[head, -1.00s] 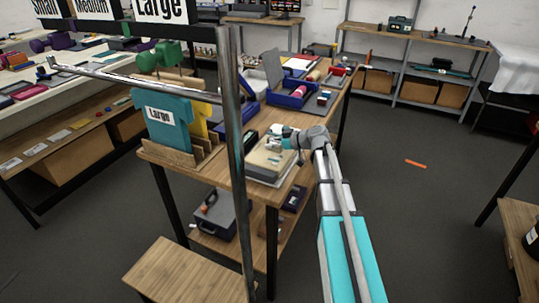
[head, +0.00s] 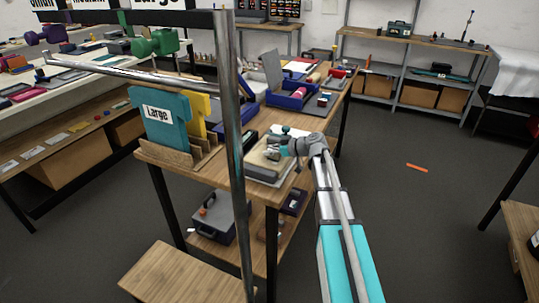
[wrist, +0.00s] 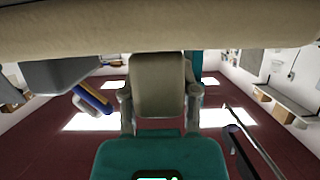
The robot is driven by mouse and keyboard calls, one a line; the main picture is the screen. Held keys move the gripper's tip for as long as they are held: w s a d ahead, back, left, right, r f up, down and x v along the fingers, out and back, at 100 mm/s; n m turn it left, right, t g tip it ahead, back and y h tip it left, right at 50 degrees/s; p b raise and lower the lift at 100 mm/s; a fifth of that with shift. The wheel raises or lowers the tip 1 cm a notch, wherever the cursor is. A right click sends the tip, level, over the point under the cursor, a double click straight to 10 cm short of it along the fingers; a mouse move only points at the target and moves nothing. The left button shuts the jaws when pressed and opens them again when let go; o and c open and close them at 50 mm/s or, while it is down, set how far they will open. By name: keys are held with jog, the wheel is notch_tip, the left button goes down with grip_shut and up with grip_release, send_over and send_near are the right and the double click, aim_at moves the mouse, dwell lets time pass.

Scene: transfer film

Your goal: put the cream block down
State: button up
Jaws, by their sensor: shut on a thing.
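My gripper (head: 277,150) is over the near right part of the wooden table, shut on the cream block. In the wrist view the cream block (wrist: 160,32) fills a wide band across the top, close to the camera. In the head view a flat cream shape (head: 258,166) shows just below my gripper, above a grey and white base on the table. I cannot tell whether the block touches what is under it. My fingers and wrist hide part of it.
A wooden rack with teal and yellow boards (head: 163,119) stands left of my gripper. An open blue box (head: 292,99) lies farther back on the table. A metal post (head: 236,190) rises in front of the table. Open floor lies to the right.

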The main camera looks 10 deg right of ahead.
jog(key=shift+f, duration=0.15)
jog(key=o, duration=0.9)
jog(key=shift+r, duration=0.2)
jog(key=p+v, duration=0.4)
jog(key=v, duration=0.8)
jog(key=shift+f+p, duration=0.2)
jog(key=shift+p, duration=0.15)
jog(key=shift+s, duration=0.1)
